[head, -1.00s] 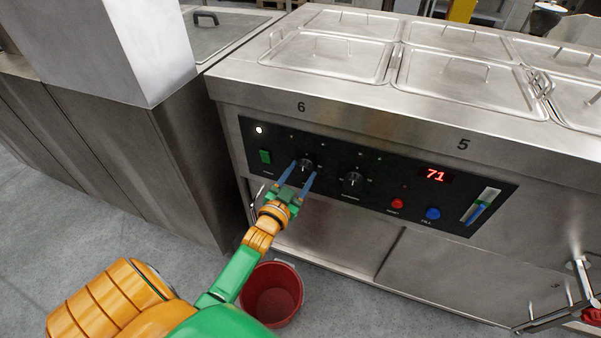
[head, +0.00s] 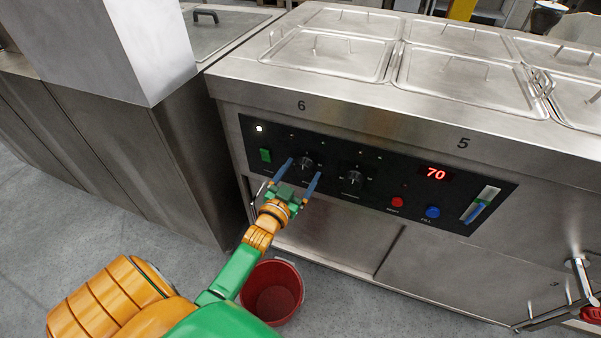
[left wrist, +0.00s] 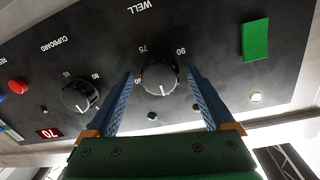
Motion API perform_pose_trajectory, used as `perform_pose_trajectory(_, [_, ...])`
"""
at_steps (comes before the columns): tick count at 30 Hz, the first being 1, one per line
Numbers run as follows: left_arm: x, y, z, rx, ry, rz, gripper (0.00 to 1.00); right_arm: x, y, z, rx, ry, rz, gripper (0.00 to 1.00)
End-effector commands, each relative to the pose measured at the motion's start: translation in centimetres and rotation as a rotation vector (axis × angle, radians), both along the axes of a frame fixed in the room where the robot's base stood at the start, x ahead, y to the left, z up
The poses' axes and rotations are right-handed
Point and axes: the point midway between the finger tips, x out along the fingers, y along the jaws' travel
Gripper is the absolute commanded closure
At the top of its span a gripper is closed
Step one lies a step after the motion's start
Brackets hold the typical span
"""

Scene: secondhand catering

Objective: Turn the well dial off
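The well dial (head: 305,162) is the left black knob on the stove-like unit's dark front panel. In the left wrist view the dial (left wrist: 159,76) shows upside down beneath the word WELL, with 75 and 90 beside it. Its white pointer line points toward the picture's bottom. My left gripper (head: 299,176) is open, with its blue fingers on either side of the dial. In the left wrist view the fingers (left wrist: 162,98) are spread with gaps to the dial, and nothing is held. My right gripper is not in view.
The cupboard dial (head: 353,179) is just right of the well dial. A green switch (head: 265,156), red button (head: 398,202), blue button (head: 432,213) and red display (head: 436,174) reading 70 share the panel. A red bucket (head: 272,292) stands on the floor below.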

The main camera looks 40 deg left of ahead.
Motion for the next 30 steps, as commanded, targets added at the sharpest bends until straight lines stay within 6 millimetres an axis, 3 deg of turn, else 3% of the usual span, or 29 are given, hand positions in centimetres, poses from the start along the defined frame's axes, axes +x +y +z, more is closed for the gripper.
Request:
perform_pose_trajectory(5, [-0.3, -0.1, 0.1, 0.001, 0.000, 0.000, 0.13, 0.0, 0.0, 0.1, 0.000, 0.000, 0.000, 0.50])
perform_pose_trajectory(12, [-5.1, -0.9, 0.2, 0.000, 0.003, 0.001, 0.13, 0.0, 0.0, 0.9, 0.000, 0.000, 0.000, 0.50])
perform_pose_trajectory(16, [-6.7, -1.2, 0.1, 0.000, 0.002, 0.000, 0.13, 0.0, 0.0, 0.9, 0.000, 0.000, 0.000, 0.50])
perform_pose_trajectory(30, [-7.0, -1.3, -0.2, -0.004, 0.013, -0.001, 0.13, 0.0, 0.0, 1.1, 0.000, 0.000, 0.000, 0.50])
